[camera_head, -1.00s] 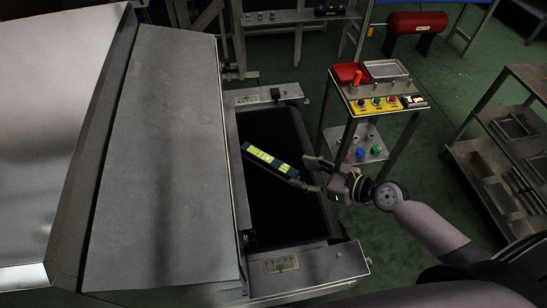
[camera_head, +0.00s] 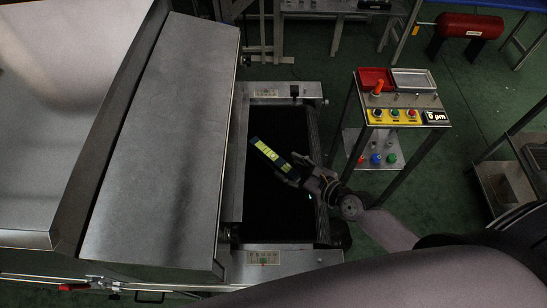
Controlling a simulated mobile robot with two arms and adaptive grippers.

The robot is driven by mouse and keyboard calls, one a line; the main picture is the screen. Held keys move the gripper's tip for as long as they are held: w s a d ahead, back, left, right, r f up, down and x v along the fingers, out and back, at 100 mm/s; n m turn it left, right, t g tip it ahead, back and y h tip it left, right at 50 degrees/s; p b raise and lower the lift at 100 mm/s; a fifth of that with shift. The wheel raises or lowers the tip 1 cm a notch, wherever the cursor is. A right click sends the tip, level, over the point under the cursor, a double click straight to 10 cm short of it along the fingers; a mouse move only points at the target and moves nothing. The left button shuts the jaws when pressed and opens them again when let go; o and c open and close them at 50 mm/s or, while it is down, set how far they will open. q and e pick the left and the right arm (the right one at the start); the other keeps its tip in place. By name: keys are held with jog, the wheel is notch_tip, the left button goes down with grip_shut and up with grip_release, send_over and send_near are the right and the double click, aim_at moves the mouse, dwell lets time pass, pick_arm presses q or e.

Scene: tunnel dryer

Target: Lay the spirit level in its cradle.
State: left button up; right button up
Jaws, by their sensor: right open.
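The spirit level (camera_head: 267,153), a bar with bright yellow-green panels and dark blue ends, lies slantwise over the black belt (camera_head: 275,214) of the dryer. My right gripper (camera_head: 294,170) is open at the level's lower right end. Its fingers are small and dark here, and I cannot tell whether they touch the level. I cannot make out the cradle with certainty. My left gripper is not in view.
The large metal dryer housing (camera_head: 160,150) stands left of the belt. Metal end plates (camera_head: 268,258) close off the belt. On the right, a stand with buttons (camera_head: 395,116) holds a red tray (camera_head: 371,76) and a grey tray (camera_head: 413,82). Green floor lies around it.

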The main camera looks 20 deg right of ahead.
aim_at(275, 157)
jog(key=shift+x, duration=1.15)
jog(key=x, duration=0.4)
jog(key=shift+w+d+f, duration=0.15)
jog(key=shift+w+d, duration=0.1)
jog(key=shift+d, duration=0.1)
jog(key=shift+w+a+f, duration=0.15)
jog(key=shift+w+a, duration=0.1)
jog(key=shift+w, duration=0.05)
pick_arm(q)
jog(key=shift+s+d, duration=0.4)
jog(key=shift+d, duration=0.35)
pick_arm(e)
jog(key=shift+s, duration=0.1)
jog(key=shift+c, duration=0.7)
grip_shut()
